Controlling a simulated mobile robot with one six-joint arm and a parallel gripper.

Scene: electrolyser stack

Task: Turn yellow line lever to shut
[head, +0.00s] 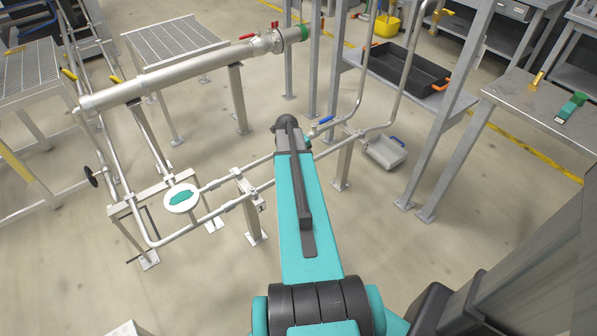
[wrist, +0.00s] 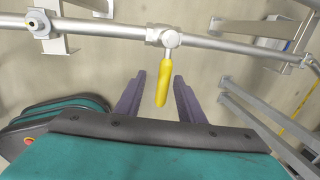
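A yellow lever (wrist: 163,82) shows in the middle of the wrist view. It hangs from a valve body (wrist: 162,37) on a grey horizontal pipe and points across the pipe, towards my gripper. My gripper (wrist: 159,76) is open, with one dark finger on each side of the lever. There is a visible gap to the lever on both sides, and it is held by neither finger. In the head view my teal arm reaches out over the pipework and hides both my gripper and this lever.
A blue-handled valve (head: 325,120) sits just right of my arm's end. A white round plate (head: 181,198) is on the lower pipe frame at left. A thick pipe (head: 170,78) runs above. A bench with a black tray (head: 405,68) stands at the back right.

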